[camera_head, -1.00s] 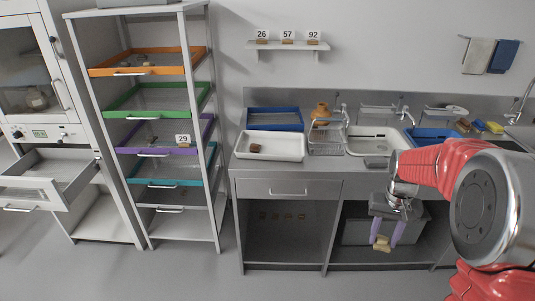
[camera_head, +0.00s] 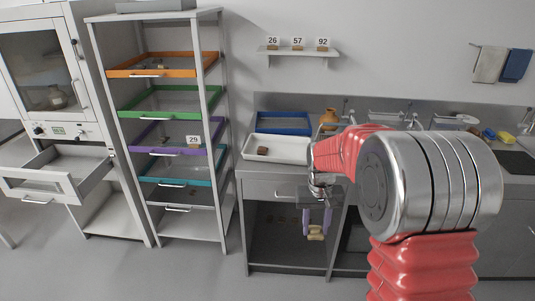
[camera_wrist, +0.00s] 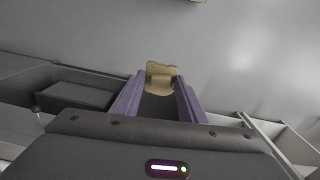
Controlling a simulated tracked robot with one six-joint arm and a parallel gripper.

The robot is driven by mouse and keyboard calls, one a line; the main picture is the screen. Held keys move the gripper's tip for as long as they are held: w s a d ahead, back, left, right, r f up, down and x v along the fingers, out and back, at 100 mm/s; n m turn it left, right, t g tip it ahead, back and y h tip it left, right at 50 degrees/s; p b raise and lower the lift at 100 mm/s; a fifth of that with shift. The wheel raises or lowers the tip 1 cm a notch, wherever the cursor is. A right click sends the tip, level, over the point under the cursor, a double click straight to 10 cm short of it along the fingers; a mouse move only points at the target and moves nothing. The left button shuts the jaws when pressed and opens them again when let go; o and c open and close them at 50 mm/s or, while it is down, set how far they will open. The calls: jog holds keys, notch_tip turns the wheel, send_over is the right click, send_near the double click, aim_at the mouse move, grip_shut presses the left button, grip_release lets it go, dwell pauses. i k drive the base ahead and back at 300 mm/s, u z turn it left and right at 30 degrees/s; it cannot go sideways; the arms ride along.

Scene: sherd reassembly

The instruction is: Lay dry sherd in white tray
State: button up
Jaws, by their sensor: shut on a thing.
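My gripper (camera_head: 317,223) hangs in front of the counter's lower cupboard, its purple fingers shut on a tan sherd (camera_head: 315,233). In the wrist view the sherd (camera_wrist: 161,79) sits between the two fingertips (camera_wrist: 160,93), with its far part sticking out beyond them. The white tray (camera_head: 287,157) lies on the counter, above and to the left of my gripper in the head view. A small brown sherd (camera_head: 263,150) lies in the tray near its left end. My arm covers the area right of the tray.
A blue tray (camera_head: 283,122) lies behind the white one. An orange-brown jar (camera_head: 329,116) stands near the sink. A rack of coloured trays (camera_head: 165,103) stands left, with an open drawer (camera_head: 55,178) beyond. A wall shelf (camera_head: 298,51) holds numbered tags.

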aim_at(292, 152)
jog(key=u, duration=0.35)
jog(key=k, duration=0.65)
jog(key=u, duration=0.35)
jog(key=i, duration=1.7)
jog(key=z, duration=0.5)
jog(key=i, duration=0.9)
